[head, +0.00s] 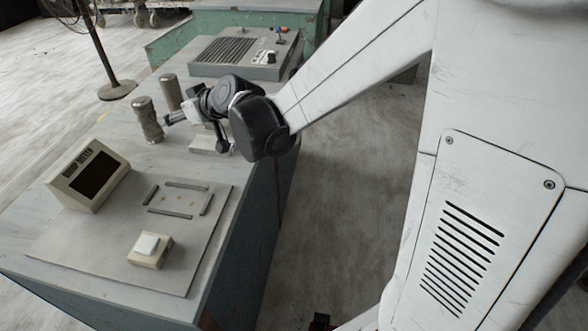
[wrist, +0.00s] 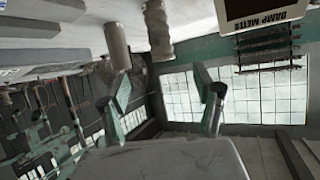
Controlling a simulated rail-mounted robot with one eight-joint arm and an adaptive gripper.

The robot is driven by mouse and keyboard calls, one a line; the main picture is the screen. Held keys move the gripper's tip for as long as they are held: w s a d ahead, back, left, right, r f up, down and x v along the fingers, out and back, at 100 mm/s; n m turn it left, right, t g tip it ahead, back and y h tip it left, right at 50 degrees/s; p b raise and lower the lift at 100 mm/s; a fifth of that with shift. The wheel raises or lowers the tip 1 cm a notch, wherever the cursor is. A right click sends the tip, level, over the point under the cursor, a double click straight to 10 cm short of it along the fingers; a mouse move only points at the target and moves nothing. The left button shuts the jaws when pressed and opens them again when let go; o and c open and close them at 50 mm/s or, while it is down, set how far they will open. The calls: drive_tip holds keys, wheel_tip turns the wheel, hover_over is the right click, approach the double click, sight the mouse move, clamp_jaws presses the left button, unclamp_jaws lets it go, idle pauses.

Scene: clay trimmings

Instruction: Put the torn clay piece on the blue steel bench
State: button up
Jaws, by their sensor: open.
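I cannot pick out a torn clay piece for certain in either view. A bench (head: 75,235) with a grey top and a blue-grey side stands at the left of the head view. The cylinders (wrist: 118,45) show at the upper left there.
A damp meter (head: 90,175) stands on the bench's left side. A frame of metal bars (head: 178,200) and a box with a white button (head: 149,249) lie on a thin plate. A grilled control panel (head: 235,57) and a green bench (head: 330,15) are farther back. A fan stand (head: 118,90) is beyond.

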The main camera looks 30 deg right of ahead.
drive_tip(key=s+d+m+g+h, duration=0.1)
drive_tip(key=s+d, duration=0.4)
drive_tip(key=s, duration=0.5)
drive_tip(key=s+d+m+g+h, duration=0.1)
drive_tip(key=s+d, duration=0.4)
drive_tip(key=s, duration=0.5)
drive_tip(key=s+d+m+g+h, duration=0.2)
drive_tip(key=s+d+m+h, duration=0.1)
drive_tip(key=s, duration=0.8)
drive_tip(key=shift+d+f+h, duration=0.2)
drive_tip(key=shift+d+h, duration=0.4)
drive_tip(key=shift+d, duration=0.55)
drive_tip(key=shift+s+r, duration=0.1)
